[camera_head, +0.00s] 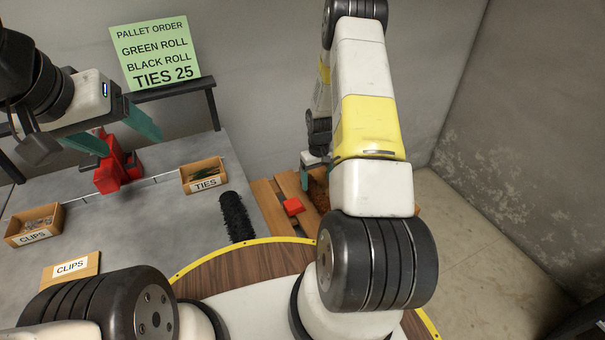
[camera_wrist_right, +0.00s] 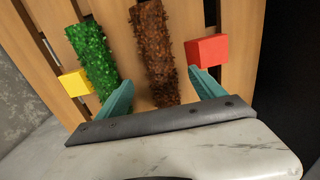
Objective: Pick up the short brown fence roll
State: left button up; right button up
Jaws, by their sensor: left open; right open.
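In the right wrist view, the brown fence roll (camera_wrist_right: 158,50) lies on a wooden slatted pallet (camera_wrist_right: 120,15), between a green roll (camera_wrist_right: 92,55) and a red block (camera_wrist_right: 207,50). My right gripper (camera_wrist_right: 160,90) is open, its teal fingers on either side of the brown roll's near end; I cannot tell whether they touch it. In the head view only a bit of the brown roll (camera_head: 318,192) shows beside my right arm. My left gripper (camera_head: 120,135) is open at the left, above the grey table, near a red tool (camera_head: 112,170).
A yellow block (camera_wrist_right: 76,83) sits left of the green roll. A black roll (camera_head: 236,217) lies on the grey table (camera_head: 150,225). A TIES box (camera_head: 204,177) and CLIPS box (camera_head: 35,224) stand there too. A green order sign (camera_head: 155,52) stands at the back.

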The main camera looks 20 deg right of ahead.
aim_at(318, 191)
jog(key=f, duration=0.6)
jog(key=shift+s, duration=0.3)
jog(key=c, duration=1.6)
